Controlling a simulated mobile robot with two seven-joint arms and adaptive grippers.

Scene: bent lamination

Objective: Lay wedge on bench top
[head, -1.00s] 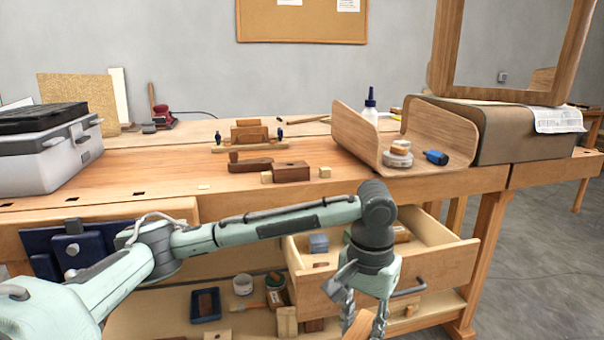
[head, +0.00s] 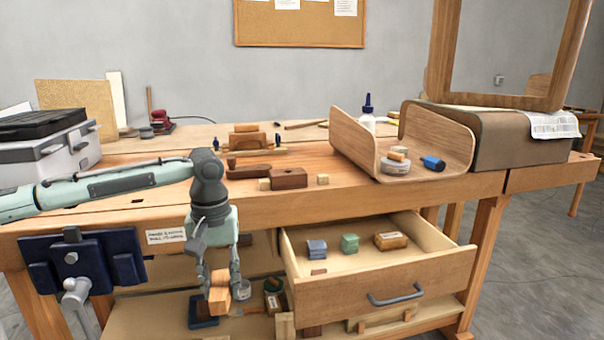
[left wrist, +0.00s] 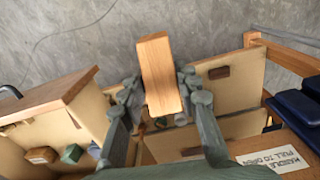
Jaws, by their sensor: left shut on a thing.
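My left gripper (head: 221,284) points down in front of the bench, left of the open drawer and below the level of the bench top. It is shut on a light wooden block, the wedge (head: 219,300), and the left wrist view shows the wedge (left wrist: 160,75) between the two fingers. The wooden bench top (head: 345,190) is above and behind the gripper, with bare wood along its front part. The wedge is apart from it. My right gripper is not in view.
The open drawer (head: 385,290) holds a blue block, a green block and a wooden block. A blue vise (head: 85,265) is at the front left.

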